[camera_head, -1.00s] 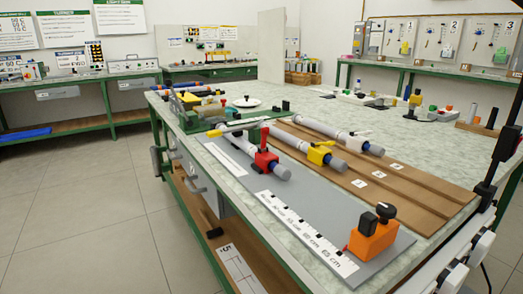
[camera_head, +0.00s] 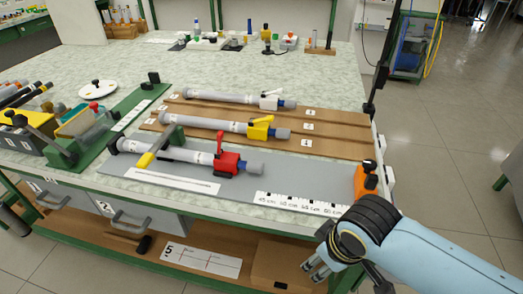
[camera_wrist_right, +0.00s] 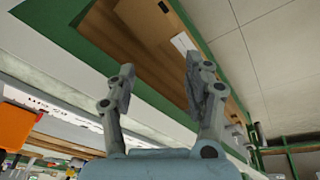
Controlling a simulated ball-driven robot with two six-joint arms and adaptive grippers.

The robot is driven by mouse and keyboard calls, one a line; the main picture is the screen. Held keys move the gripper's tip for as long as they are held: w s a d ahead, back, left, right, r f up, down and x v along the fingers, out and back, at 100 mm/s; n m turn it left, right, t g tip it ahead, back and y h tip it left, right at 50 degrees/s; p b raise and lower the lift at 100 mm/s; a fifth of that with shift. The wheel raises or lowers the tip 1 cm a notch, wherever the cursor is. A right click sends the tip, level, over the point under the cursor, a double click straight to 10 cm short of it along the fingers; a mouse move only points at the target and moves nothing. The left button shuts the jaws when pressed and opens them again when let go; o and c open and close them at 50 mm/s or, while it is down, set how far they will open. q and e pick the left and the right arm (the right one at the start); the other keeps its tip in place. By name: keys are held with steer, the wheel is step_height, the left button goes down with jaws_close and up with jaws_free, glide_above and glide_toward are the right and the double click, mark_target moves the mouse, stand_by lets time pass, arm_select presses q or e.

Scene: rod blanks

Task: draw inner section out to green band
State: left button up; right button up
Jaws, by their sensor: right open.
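A telescopic tube (camera_head: 180,153) lies on the grey board (camera_head: 235,190) with a red clamp (camera_head: 226,160) around it. My right gripper (camera_head: 316,266) is in front of the bench's front edge, below the board and apart from the tube. In the right wrist view its two fingers (camera_wrist_right: 160,85) are spread with nothing between them. My left gripper is not in view.
A printed scale (camera_head: 300,203) leads to an orange stop block (camera_head: 366,182) at the board's right end. A lower shelf holds a cardboard box (camera_head: 285,262).

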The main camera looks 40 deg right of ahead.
mark_target(260, 165)
steer(key=w+r+n+p, duration=0.1)
steer(key=w+r, duration=0.2)
steer(key=w, duration=0.1)
steer(key=w+r+n+p, duration=0.1)
steer(key=w+r, duration=0.2)
steer(key=w, duration=0.1)
steer(key=w+r+n+p, duration=0.1)
steer(key=w+r+p, duration=0.1)
steer(key=w+r, duration=0.1)
steer(key=shift+w+d+r+h, duration=0.2)
steer(key=shift+w+h, duration=0.1)
steer(key=shift+w, duration=0.2)
steer(key=w+r+n+p, duration=0.35)
steer(key=w+r, duration=0.35)
steer(key=w, duration=0.4)
steer(key=shift+n+g+h, duration=0.3)
steer(key=shift+n, duration=0.05)
steer(key=b+x, duration=0.2)
steer(key=x, duration=0.8)
steer(key=shift+s+a+f, duration=0.1)
jaws_close()
